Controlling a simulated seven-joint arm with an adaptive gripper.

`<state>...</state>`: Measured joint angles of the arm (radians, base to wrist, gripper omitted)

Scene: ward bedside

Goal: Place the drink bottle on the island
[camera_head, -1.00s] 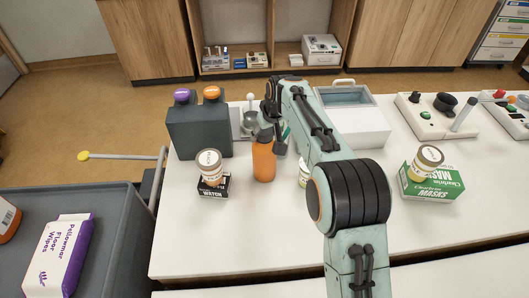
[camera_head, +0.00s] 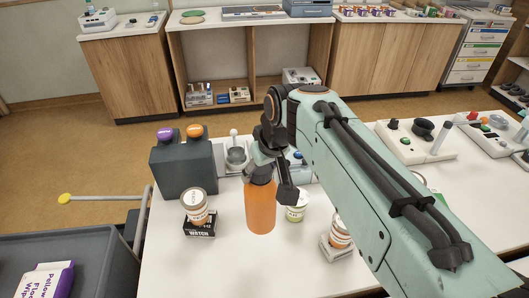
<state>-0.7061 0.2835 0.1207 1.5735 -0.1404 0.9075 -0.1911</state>
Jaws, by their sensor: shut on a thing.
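The drink bottle, an orange bottle (camera_head: 260,208), is upright over the near part of the white table (camera_head: 185,272). My gripper (camera_head: 266,171) is shut on its top from above, and the fingers hide the cap. The bottle looks larger than its neighbours did before and seems to be held above the tabletop, though the gap under it is hard to see. I cannot tell for certain which surface is the island; the white table is the nearest top.
Left of the bottle, a pill jar (camera_head: 195,205) stands on a black watch box (camera_head: 199,228), with a dark two-bottle holder (camera_head: 184,170) behind. Right are a white jar (camera_head: 296,208) and another jar (camera_head: 340,233). Wooden cabinets (camera_head: 130,75) stand across the floor.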

